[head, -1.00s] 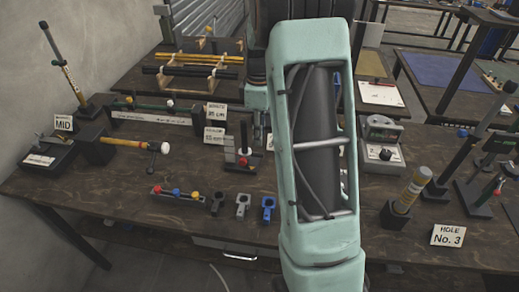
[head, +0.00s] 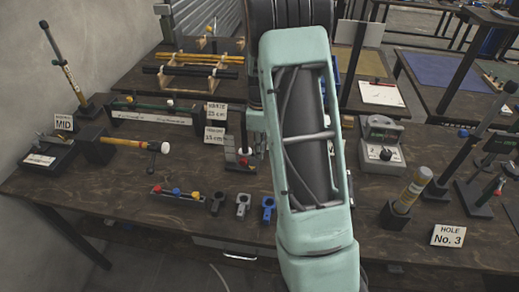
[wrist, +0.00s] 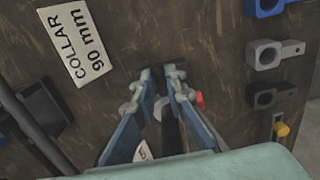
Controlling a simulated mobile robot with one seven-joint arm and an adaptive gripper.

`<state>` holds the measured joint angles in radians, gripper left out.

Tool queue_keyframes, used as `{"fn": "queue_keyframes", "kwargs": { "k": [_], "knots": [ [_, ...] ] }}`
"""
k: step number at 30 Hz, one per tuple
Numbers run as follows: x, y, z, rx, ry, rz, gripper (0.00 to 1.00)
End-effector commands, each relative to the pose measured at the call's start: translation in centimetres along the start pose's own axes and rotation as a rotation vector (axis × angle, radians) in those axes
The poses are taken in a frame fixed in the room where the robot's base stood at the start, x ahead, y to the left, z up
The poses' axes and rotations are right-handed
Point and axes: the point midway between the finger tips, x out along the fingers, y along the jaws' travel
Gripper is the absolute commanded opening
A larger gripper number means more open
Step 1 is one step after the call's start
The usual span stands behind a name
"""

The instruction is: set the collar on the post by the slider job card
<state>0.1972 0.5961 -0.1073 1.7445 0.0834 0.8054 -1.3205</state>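The post stand is in the head view: a dark upright post (head: 243,130) on a base with a white plate and a red part (head: 244,162). In the wrist view a card (wrist: 77,42) reads "COLLAR 90 mm"; it stands left of my gripper. My gripper (wrist: 164,76) has its blue fingers on either side of a dark bar, apparently the post, with a light grey piece partly showing. A red knob (wrist: 199,97) shows beside the right finger. The fingertips have a narrow gap; I cannot tell whether they touch anything. In the head view my arm hides the gripper.
Black (head: 217,203), grey (head: 243,206) and blue (head: 268,208) clamp pieces lie in front of the stand. A strip with coloured knobs (head: 177,193) lies left of them. A mallet (head: 135,144), a grey gauge box (head: 381,145) and a "HOLE No. 3" card (head: 448,236) stand around.

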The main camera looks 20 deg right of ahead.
Motion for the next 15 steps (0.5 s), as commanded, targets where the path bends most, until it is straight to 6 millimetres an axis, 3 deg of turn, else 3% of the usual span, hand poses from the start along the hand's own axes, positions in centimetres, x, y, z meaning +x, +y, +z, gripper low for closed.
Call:
{"fn": "queue_keyframes", "kwargs": {
  "k": [15],
  "knots": [
    [-0.76, 0.04, -0.04, 0.0, 0.001, 0.001, 0.0]
  ]
}}
